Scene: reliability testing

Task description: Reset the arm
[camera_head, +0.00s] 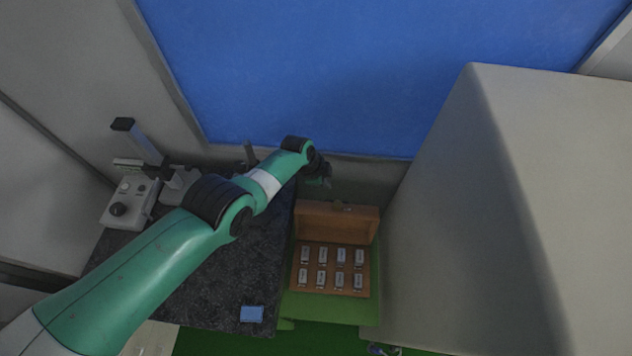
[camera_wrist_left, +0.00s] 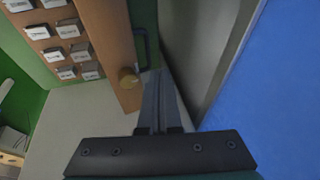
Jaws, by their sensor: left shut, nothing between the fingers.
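My left arm is green and reaches in from the lower left in the head view. My left gripper (camera_head: 327,180) is at its far end, above and behind the open wooden box. In the left wrist view my left gripper (camera_wrist_left: 161,85) has its fingers together, with nothing between them. The wooden box (camera_head: 340,220) has its lid raised and holds several small labelled pieces (camera_head: 341,256) in two rows. The box also shows in the left wrist view (camera_wrist_left: 109,40), beside the fingertips. My right gripper is not in view.
The box stands on a green surface (camera_head: 302,306). A dark speckled tabletop (camera_head: 222,281) lies to its left, with a blue block (camera_head: 251,314) near its front edge. A grey test device (camera_head: 131,203) stands at the left. A large grey housing (camera_head: 520,230) bounds the right; a blue panel (camera_head: 310,70) is behind.

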